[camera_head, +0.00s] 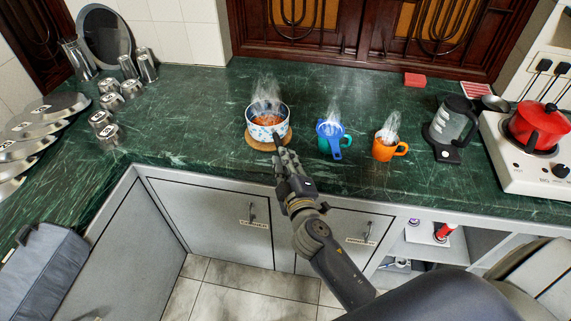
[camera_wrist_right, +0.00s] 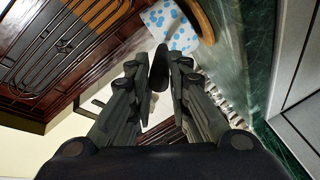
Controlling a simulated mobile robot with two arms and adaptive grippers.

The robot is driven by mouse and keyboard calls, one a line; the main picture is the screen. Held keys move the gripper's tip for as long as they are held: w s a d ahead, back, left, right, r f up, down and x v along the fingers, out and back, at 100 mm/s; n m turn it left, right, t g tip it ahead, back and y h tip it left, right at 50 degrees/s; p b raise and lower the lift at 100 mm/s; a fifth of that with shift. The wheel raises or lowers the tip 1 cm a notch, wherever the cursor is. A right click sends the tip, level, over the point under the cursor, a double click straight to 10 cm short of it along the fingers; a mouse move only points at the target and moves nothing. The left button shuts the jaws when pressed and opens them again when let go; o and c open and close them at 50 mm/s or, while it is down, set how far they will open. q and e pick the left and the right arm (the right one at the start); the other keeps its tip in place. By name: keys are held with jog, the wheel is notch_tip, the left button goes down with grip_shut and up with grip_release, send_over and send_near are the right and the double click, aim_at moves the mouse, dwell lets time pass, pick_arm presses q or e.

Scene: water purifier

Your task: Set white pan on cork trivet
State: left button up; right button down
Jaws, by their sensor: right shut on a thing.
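The white pan (camera_head: 267,118) has blue spots, holds steaming reddish food and stands upright over the cork trivet (camera_head: 253,139). The trivet shows below the pan's front and left side. In the right wrist view the pan (camera_wrist_right: 171,27) is right against the trivet (camera_wrist_right: 202,22); I cannot tell whether a thin gap is left. My right gripper (camera_head: 281,152) is shut on the pan's dark handle, which points toward me. The handle (camera_wrist_right: 159,70) lies between both fingers in the wrist view (camera_wrist_right: 160,75). My left gripper is not in view.
Metal cups (camera_head: 110,101) and plates are at left. Counter between is clear.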

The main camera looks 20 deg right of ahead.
jog(key=shift+f, duration=0.65)
jog(key=shift+f, duration=0.2)
jog(key=c, duration=1.5)
grip_release()
